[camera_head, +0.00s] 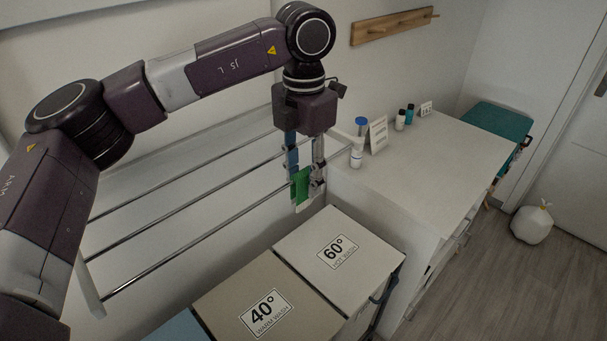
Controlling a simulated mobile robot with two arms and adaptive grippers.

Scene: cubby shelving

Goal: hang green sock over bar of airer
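My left gripper (304,180) points down at the right end of the airer, above the hampers. Its fingers are on either side of a green sock (301,186), which looks held between the fingertips. The sock is small in view and partly covered by the fingers. The airer (90,291) is on the wall at the left, with several thin metal bars running from lower left to upper right. The sock is close to the right end of the front bars; I cannot tell whether it touches one. My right gripper is out of view.
Below are a white lidded hamper marked 60° (310,275) and a beige one marked 40° (225,300). A white counter (440,150) to the right carries bottles and a sign (377,135). A white bag (533,225) sits on the floor.

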